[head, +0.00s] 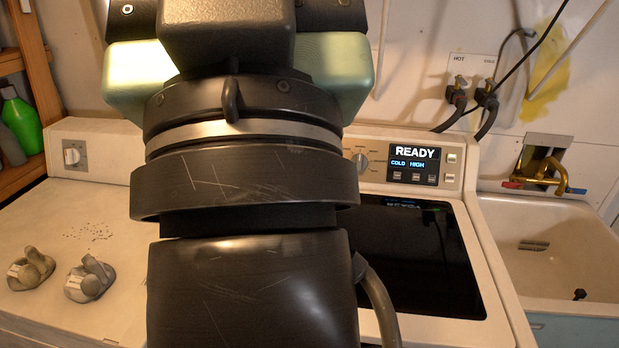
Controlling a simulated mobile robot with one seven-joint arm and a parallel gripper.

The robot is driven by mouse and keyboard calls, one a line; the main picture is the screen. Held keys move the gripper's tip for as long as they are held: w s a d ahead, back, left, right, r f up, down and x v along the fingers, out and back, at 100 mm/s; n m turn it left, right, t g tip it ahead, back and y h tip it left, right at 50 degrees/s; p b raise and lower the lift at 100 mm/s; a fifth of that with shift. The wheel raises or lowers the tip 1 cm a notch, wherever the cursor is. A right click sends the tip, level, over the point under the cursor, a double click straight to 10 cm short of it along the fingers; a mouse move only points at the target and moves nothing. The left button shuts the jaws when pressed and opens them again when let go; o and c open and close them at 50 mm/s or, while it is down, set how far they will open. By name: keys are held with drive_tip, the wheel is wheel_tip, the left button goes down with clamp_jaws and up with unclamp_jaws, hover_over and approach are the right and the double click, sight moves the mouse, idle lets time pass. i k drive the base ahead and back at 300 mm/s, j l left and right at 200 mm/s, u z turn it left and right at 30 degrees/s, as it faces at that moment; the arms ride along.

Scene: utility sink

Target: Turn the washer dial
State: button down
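The washer (490,290) stands right of centre, with a dark glass lid. Its back panel has a lit display (413,163) reading "READY", "COLD" and "HIGH". The washer dial (361,160) is a small round knob left of the display, just right of my arm. My arm, black with pale green parts, fills the middle of the head view and hides the left part of the washer. My gripper's fingertips do not show, so its distance from the dial cannot be seen.
A second white machine (60,210) with its own dial (72,156) stands at left; two grey knob-like pieces (30,268) (90,278) lie on it. A green bottle (20,120) is on a wooden shelf. A sink (560,255) with a brass faucet (541,172) is at right.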

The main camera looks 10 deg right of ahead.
sight(361, 161)
drive_tip(key=i+l+z, duration=0.15)
drive_tip(key=i+l, duration=0.6)
drive_tip(key=i, duration=0.15)
